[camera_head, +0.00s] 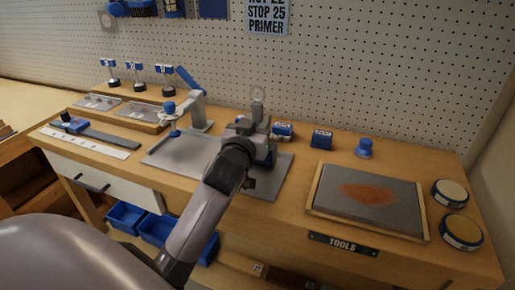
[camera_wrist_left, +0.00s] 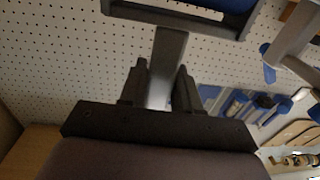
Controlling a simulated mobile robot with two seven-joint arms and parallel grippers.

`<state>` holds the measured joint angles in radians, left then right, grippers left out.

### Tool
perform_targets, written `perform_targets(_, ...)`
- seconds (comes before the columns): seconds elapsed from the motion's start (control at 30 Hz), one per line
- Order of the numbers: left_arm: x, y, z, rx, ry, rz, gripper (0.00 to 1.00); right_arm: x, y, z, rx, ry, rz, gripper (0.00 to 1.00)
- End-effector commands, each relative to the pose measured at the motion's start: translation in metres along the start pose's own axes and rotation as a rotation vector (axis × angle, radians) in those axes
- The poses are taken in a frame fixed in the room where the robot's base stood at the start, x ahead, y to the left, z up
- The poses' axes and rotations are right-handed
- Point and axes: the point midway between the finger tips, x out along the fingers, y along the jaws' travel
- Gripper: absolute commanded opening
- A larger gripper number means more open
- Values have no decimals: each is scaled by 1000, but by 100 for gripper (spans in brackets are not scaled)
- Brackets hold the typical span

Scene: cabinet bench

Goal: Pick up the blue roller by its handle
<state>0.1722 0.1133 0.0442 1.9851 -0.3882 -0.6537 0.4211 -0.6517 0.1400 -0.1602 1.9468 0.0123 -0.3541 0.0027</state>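The blue roller shows at the top of the left wrist view (camera_wrist_left: 215,4), partly cut off, in a dark frame with a grey handle (camera_wrist_left: 169,52) running down from it. My left gripper (camera_wrist_left: 161,72) has one finger on each side of this handle, with little or no gap, and looks shut on it. In the head view my left gripper (camera_head: 262,150) is over the grey metal plate (camera_head: 185,155) in the middle of the bench. It hides most of the roller there; a bit of blue shows beside it. My right gripper is in neither view.
A grey stand with a blue knob (camera_head: 169,107) rises left of the gripper. Small blue boxes (camera_head: 321,139) and a blue knob (camera_head: 364,148) stand behind. A framed slab with an orange patch (camera_head: 368,193) and two round tins (camera_head: 461,232) lie at right. A pegboard (camera_head: 380,70) closes the back.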

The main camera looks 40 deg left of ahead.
Motion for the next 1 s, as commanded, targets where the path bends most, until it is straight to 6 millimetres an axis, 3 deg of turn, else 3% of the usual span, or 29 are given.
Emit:
perform_targets(0.03, 0, 0, 0, 0, 0, 0, 12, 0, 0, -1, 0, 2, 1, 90)
perform_targets(0.07, 0, 0, 0, 0, 0, 0, 2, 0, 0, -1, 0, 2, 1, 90)
perform_targets(0.1, 0, 0, 0, 0, 0, 0, 0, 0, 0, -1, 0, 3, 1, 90)
perform_targets(0.57, 0, 0, -10, 0, 6, 0, 0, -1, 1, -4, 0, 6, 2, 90)
perform_targets(0.77, 0, 0, -39, 0, 11, 0, 0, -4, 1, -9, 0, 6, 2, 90)
perform_targets(1.0, 0, 0, -109, -3, 14, 0, 0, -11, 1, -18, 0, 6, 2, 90)
